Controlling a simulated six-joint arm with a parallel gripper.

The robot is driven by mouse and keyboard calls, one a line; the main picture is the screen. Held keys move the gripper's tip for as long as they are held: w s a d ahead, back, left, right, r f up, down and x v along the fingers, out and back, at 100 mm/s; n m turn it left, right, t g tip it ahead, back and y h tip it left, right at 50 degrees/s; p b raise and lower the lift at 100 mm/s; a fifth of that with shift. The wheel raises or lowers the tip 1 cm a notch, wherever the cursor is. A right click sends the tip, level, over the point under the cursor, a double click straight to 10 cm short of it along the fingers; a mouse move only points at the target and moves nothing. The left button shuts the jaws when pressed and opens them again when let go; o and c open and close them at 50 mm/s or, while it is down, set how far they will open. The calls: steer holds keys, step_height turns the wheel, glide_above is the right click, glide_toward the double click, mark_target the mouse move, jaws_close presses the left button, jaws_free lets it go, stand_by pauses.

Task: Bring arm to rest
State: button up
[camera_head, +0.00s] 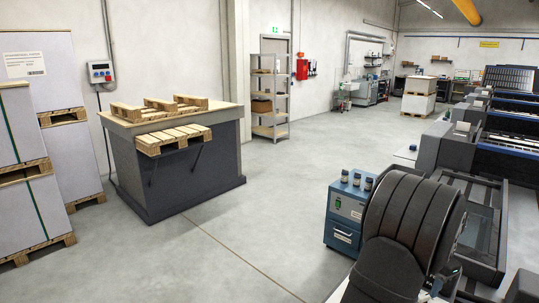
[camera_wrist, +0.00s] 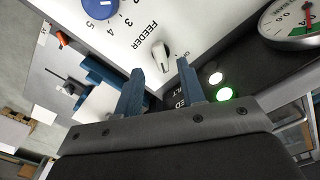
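My gripper (camera_wrist: 160,72) shows in the wrist view with its two blue fingers spread apart. Nothing is held between them. A small pale lever switch (camera_wrist: 161,56) on the white control panel (camera_wrist: 135,22) shows just beyond the fingertips; whether they touch it I cannot tell. In the head view my dark arm fills the lower right, and my gripper cannot be made out there.
In the head view a blue cabinet (camera_head: 342,234) with small bottles stands beside my arm. Floor (camera_head: 250,235) to the left is clear.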

step_height(320, 180, down, 4)
steer(key=shift+f, duration=0.1)
stand_by(0.4)
